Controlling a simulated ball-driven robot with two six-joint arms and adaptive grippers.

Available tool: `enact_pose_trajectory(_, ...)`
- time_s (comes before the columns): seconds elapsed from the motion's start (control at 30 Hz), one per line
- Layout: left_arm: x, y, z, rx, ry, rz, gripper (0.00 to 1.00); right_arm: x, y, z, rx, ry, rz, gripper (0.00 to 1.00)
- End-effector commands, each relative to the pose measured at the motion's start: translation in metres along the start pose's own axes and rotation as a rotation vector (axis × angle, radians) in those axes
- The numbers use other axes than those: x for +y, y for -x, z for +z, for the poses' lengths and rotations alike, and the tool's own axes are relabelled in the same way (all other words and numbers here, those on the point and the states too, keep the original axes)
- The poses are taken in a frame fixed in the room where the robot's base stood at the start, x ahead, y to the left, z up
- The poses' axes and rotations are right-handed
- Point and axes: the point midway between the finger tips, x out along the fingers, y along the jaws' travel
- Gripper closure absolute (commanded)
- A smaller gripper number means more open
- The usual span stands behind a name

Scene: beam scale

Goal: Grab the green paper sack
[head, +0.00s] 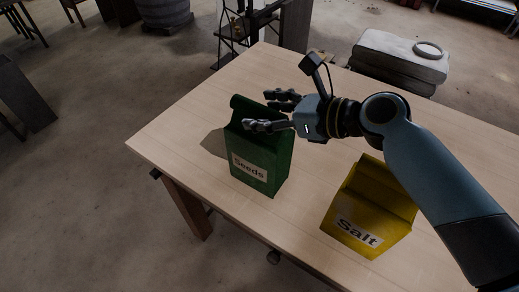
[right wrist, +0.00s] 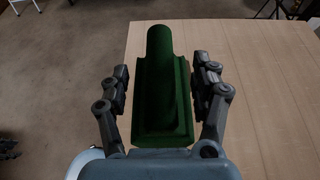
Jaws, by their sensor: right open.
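The green paper sack (head: 262,160), labelled "Seeds", stands upright on the table with its top rolled over. In the right wrist view the green sack (right wrist: 161,95) lies between the two fingers. My right gripper (head: 270,112) is open at the sack's top, coming from the right, with fingers on either side. In the right wrist view my gripper (right wrist: 162,88) shows gaps between the fingers and the sack. Part of the sack's upper edge is hidden behind the near finger in the head view. My left gripper is not in view.
A yellow sack (head: 362,205) labelled "Salt" stands on the wooden table (head: 190,122), to the right of the green sack and near my right forearm. A grey padded stool (head: 395,62) with a pale ring stands beyond the table. The table's left part is clear.

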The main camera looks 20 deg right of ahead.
Motion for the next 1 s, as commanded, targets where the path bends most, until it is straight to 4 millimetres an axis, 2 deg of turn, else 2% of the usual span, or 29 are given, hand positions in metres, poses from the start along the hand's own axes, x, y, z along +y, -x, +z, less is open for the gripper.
enact_pose_trajectory(0.13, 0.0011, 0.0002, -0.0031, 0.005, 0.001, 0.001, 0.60, -0.0004, -0.0152, 0.0005, -0.001, -0.001, 0.000, 0.36)
enact_pose_trajectory(0.37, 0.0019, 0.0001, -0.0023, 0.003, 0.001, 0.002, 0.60, -0.0003, -0.0165, -0.0001, 0.000, 0.001, -0.001, 0.36)
enact_pose_trajectory(0.83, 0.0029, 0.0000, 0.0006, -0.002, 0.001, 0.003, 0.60, 0.0000, -0.0161, -0.0008, 0.001, -0.001, 0.000, 0.98)
enact_pose_trajectory(1.0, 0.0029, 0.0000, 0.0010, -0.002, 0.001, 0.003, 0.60, 0.0005, -0.0161, -0.0013, 0.002, -0.003, 0.002, 1.00)
